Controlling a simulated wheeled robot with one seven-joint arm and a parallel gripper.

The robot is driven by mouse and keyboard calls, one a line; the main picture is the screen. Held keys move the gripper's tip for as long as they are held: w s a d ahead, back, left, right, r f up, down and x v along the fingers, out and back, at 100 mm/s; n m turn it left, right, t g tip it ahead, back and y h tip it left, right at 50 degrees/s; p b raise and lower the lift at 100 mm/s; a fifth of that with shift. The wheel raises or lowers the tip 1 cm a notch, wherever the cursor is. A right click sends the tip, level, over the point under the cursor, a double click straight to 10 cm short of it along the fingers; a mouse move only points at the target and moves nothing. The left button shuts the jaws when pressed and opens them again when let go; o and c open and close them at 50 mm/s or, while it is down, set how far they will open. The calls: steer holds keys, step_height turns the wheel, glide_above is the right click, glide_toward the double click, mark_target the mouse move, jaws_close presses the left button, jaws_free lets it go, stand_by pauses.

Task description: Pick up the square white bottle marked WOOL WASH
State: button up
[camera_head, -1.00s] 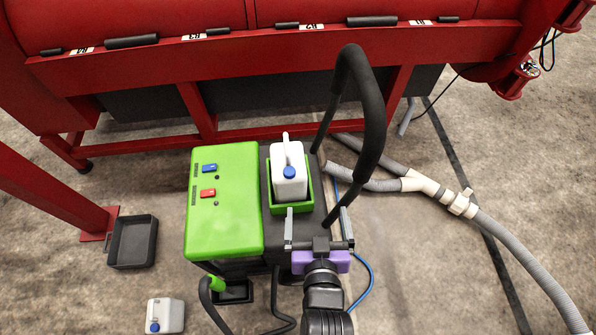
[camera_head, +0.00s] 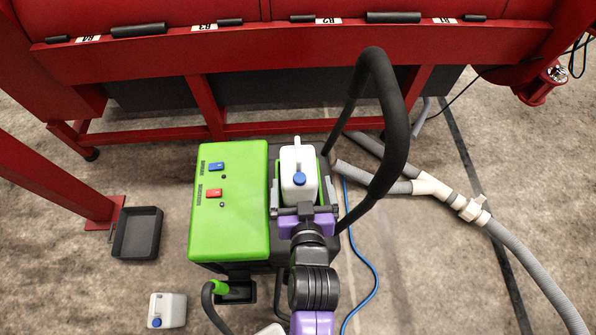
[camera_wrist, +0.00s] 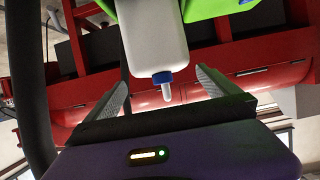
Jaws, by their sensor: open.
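A second white bottle (camera_head: 170,310) with a blue cap is on the floor at lower left. No marking is readable on either. My gripper (camera_head: 302,184) is open and empty, its fingers on either side of the deck bottle's near part. In the wrist view the gripper (camera_wrist: 162,84) spans the cap, with gaps on both sides.
A black looped handle (camera_head: 392,125) rises close to my gripper's right. A green panel (camera_head: 232,225) with blue and red switches lies to its left. A red machine (camera_head: 290,60) stands behind. Grey hoses (camera_head: 510,250) and a black tray (camera_head: 137,233) are on the floor.

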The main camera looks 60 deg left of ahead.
steer(key=shift+f+b+x, duration=0.2)
steer(key=shift+b+x, duration=0.45)
steer(key=shift+x, duration=3.35)
steer(key=shift+s+d, duration=0.1)
steer(key=shift+s, duration=0.05)
steer(key=c, duration=1.9)
steer(key=shift+r, duration=0.3)
steer(key=shift+c, duration=0.3)
